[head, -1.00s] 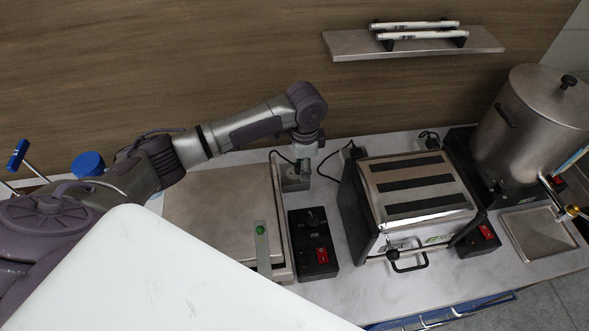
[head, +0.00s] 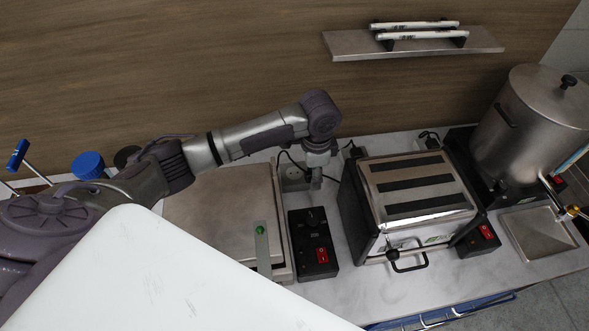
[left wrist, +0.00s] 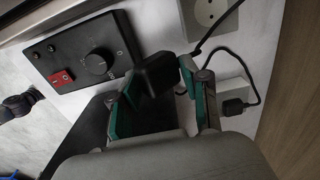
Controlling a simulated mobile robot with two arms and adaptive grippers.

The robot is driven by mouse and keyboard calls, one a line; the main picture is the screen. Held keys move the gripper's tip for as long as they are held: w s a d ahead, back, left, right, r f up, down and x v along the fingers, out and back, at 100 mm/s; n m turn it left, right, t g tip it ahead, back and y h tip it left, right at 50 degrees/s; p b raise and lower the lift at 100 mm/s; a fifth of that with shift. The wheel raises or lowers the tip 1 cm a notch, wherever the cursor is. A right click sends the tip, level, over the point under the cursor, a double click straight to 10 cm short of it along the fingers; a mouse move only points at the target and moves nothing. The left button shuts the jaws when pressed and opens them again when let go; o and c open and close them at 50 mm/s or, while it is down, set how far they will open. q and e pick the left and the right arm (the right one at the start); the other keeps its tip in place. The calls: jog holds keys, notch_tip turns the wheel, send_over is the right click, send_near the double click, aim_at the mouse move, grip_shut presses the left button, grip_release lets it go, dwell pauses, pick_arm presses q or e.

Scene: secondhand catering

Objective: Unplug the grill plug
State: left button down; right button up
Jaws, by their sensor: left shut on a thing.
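My left gripper (head: 315,181) is shut on a black plug (left wrist: 155,74); it also shows in the left wrist view (left wrist: 158,88) with teal pads on both sides of the plug. A dark cord runs up from the plug. The plug is clear of the grey wall-type socket block (head: 294,177), whose bare face and holes show in the left wrist view (left wrist: 205,12). The flat steel grill (head: 215,207) lies left of the gripper. Its black control box (head: 313,243) has a knob and a red switch. My right gripper is not in view.
A steel toaster (head: 415,190) stands right of the gripper. Another socket block with a black plug in it (left wrist: 235,103) is close by the gripper. A steel urn (head: 532,115) stands at far right. A shelf (head: 415,45) hangs above.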

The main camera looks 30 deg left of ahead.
pick_arm(q)
jog(key=shift+f, duration=0.1)
dwell(0.5)
jog(key=b, duration=0.2)
send_near(310, 205)
jog(key=shift+w, duration=0.25)
jog(key=shift+f+b, duration=1.45)
jog(key=shift+f, duration=2.05)
jog(key=shift+s+f, duration=0.15)
jog(key=shift+s+f, duration=0.1)
